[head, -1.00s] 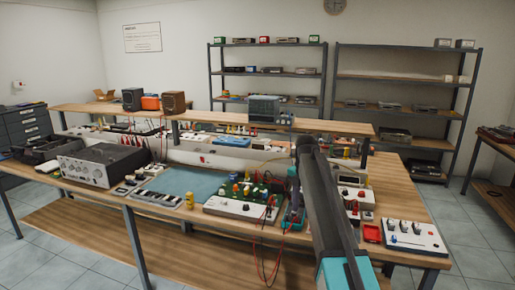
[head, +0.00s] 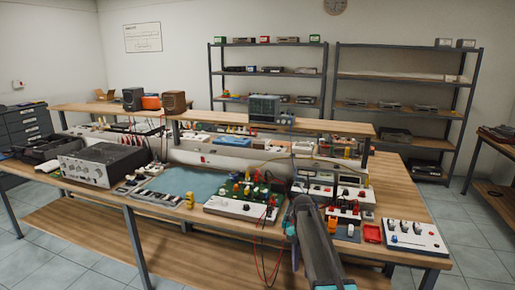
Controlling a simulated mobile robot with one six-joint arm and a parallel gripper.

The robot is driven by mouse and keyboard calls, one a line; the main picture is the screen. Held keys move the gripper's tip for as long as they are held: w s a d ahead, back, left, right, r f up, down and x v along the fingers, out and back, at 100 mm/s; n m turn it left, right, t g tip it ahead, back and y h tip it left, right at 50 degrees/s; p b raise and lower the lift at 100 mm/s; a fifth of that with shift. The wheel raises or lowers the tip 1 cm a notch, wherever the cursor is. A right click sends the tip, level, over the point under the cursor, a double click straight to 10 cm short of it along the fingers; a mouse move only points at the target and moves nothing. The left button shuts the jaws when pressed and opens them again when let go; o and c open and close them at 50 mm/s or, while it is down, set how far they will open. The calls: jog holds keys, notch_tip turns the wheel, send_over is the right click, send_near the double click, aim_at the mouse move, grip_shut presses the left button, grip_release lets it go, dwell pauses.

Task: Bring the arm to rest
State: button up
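My arm (head: 316,245) shows at the bottom, right of centre, as a dark grey link with teal parts. It reaches up in front of the workbench (head: 75,190), and its upper end covers part of the bench's front edge. I cannot make out my gripper's fingers, so I cannot see whether it holds anything.
The bench holds a grey hi-fi unit (head: 100,165), a blue mat (head: 180,182), a green circuit board unit (head: 243,199), a red tray (head: 372,233) and a white control box (head: 415,238). Red leads hang over the front edge. Shelving (head: 402,110) stands behind. Floor (head: 480,225) is clear at right.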

jog(key=s+f+m+g, duration=0.3)
jog(key=s+f+m, duration=0.1)
jog(key=s+f, duration=1.85)
jog(key=s+f+m, duration=0.5)
jog(key=s+m, duration=0.5)
jog(key=s, duration=0.2)
jog(key=s+f+m, duration=0.5)
jog(key=s+m, duration=0.6)
jog(key=s, duration=0.2)
jog(key=shift+s+m+t, duration=0.15)
jog(key=shift+m+t, duration=0.15)
jog(key=shift+t, duration=0.1)
jog(key=shift+d, duration=0.1)
